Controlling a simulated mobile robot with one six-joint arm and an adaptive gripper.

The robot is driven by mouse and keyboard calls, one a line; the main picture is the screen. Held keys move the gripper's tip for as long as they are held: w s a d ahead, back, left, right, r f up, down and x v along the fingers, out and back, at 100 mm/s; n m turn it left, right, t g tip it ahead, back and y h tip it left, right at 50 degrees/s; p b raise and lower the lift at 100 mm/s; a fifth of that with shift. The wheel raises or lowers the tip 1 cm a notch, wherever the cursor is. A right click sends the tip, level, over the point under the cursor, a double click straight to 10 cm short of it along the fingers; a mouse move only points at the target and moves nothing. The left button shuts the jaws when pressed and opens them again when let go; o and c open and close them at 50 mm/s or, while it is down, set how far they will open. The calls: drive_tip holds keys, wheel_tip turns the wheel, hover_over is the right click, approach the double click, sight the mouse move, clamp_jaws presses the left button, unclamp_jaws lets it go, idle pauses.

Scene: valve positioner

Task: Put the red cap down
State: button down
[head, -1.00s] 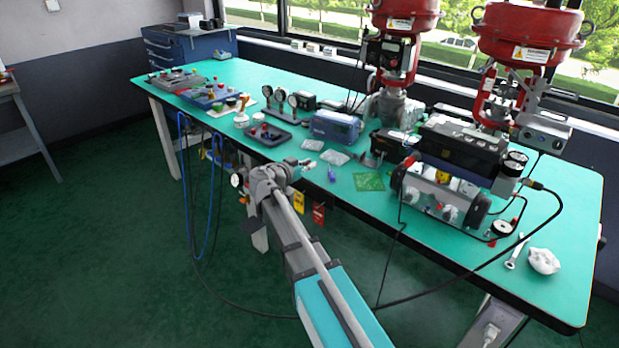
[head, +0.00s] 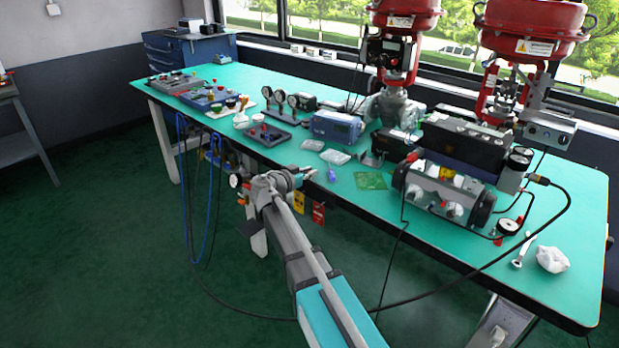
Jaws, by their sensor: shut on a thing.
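My gripper (head: 307,174) is at the front edge of the green table (head: 410,220), left of a small purple item. It is seen from behind and small in the head view. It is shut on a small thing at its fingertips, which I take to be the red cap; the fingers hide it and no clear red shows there. I cannot tell whether it touches the table top.
A dark tray (head: 267,135) with small knobs lies left of my gripper. Clear bags (head: 335,157), a purple item (head: 332,175) and a green board (head: 370,180) lie nearby. A valve assembly (head: 445,190) stands to the right. Tags hang below the front edge.

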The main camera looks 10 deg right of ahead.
drive_tip(key=shift+f, duration=0.25)
drive_tip(key=c, duration=0.6)
unclamp_jaws()
drive_tip(key=shift+c, duration=0.2)
drive_tip(key=shift+r, duration=0.15)
drive_tip(key=shift+r, duration=0.15)
drive_tip(key=p+v, duration=0.2)
drive_tip(key=v, duration=1)
